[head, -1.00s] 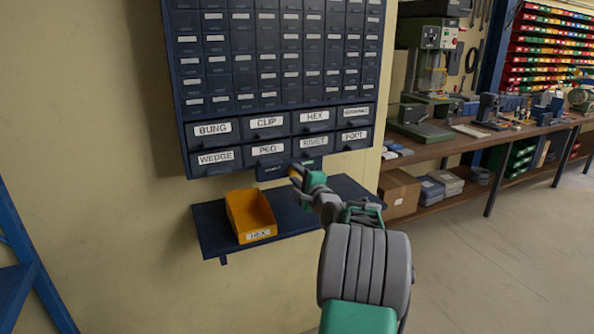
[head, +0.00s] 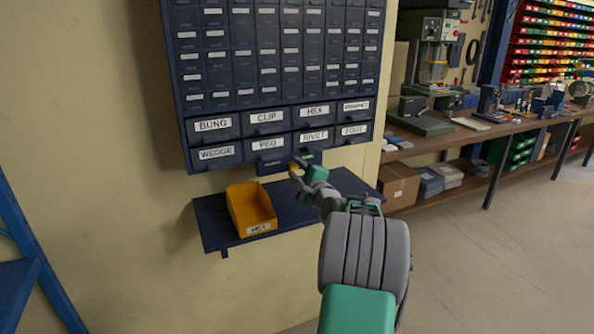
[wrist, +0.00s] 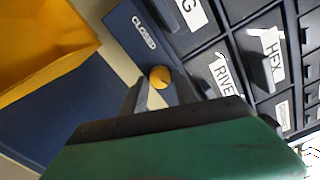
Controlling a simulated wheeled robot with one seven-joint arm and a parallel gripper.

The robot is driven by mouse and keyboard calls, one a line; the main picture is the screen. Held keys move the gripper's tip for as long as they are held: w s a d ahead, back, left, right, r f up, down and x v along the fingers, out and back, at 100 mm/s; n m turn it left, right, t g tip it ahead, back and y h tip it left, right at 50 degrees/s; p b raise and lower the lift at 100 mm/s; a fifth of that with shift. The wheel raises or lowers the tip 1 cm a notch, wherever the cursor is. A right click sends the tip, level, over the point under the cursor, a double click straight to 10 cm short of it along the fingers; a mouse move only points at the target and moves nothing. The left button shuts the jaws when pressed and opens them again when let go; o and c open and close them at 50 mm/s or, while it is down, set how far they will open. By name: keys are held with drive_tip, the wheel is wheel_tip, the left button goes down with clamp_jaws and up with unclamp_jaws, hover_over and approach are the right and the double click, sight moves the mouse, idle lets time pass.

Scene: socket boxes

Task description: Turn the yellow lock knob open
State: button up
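The round yellow lock knob (wrist: 160,77) sits on a dark blue plate (wrist: 128,22) beside a white label reading CLOSED (wrist: 144,32). In the head view the knob (head: 293,165) is a small yellow spot under the labelled drawers, partly hidden by my gripper (head: 297,173). In the wrist view my gripper (wrist: 162,92) has its two dark fingers apart, one on each side of the knob. The knob shows at the gap between the fingertips. I cannot tell whether either finger touches it.
A dark blue drawer cabinet (head: 182,125) with labelled drawers hangs on the wall above. A blue shelf (head: 213,225) below it holds a yellow bin (head: 240,212), which also shows in the wrist view (wrist: 45,40). A workbench (head: 455,145) stands to the right.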

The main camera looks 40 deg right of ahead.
drive_tip(key=shift+o, duration=1.4)
drive_tip(key=b+v, duration=0.1)
drive_tip(key=v, duration=0.6)
drive_tip(key=shift+s, duration=0.4)
drive_tip(key=shift+a, duration=0.15)
